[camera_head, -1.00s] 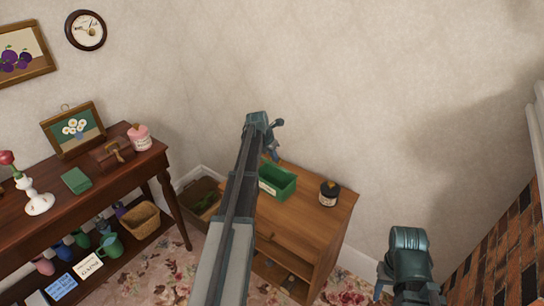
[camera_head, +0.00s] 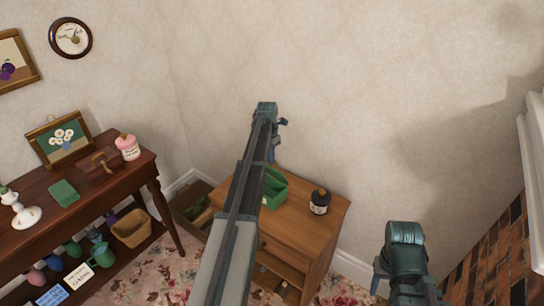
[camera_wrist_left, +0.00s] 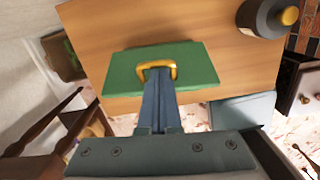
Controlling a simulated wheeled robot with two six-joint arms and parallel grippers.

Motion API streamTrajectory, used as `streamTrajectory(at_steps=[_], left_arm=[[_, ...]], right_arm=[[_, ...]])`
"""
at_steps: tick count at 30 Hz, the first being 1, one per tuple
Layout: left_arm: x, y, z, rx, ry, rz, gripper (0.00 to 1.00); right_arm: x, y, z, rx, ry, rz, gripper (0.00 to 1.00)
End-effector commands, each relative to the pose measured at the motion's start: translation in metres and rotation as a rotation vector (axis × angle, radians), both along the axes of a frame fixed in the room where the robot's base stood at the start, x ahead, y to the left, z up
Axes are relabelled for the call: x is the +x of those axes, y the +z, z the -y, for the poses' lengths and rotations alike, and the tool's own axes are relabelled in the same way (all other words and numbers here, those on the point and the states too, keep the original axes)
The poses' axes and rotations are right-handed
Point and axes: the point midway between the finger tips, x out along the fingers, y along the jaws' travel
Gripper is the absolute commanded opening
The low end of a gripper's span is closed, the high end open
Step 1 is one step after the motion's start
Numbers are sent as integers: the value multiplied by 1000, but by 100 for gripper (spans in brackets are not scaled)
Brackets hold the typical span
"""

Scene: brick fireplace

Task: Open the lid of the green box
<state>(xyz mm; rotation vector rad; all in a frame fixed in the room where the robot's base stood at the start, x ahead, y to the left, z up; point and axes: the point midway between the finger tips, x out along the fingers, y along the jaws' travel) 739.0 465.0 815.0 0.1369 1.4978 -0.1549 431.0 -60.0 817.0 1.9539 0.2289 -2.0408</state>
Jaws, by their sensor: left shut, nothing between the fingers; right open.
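The green box (camera_head: 276,190) sits on the small wooden cabinet (camera_head: 315,235), partly hidden behind my left arm in the head view. In the left wrist view its green top (camera_wrist_left: 120,72) carries a gold loop handle (camera_wrist_left: 173,68). My left gripper (camera_head: 272,156) is above the box, pointing down. Its fingers (camera_wrist_left: 157,78) are shut with nothing between them, and their tips overlap the handle in the wrist view; I cannot tell whether they touch it. The lid's opening state is unclear. My right gripper (camera_head: 382,280) is open and empty, right of the cabinet.
A dark jar (camera_head: 320,203) with a gold cap stands right of the box. At left is a dark wooden table (camera_head: 105,197) with a small green item (camera_head: 64,193), a pink jar (camera_head: 128,149) and a picture. A brick fireplace (camera_head: 500,265) is at right.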

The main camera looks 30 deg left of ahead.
Motion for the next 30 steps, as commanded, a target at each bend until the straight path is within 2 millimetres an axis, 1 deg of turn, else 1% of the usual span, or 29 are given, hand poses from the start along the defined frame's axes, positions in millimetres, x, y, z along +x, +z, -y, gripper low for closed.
streamTrajectory(at_steps=[5, 11, 24, 30], left_arm=[[4, 1, 1, 3, 0, -11, 0], [14, 1, 3, 2, 0, -11, 0], [43, -3, 7, 2, 0, -10, 0], [51, -6, 9, 2, 0, -10, 0]], right_arm=[[0, 1, 0, 0, 0, 0, 50], [0, 1, 0, 0, 0, 0, 50], [0, -3, 0, 0, 0, 0, 50], [0, -6, 0, 0, 0, 0, 50]])
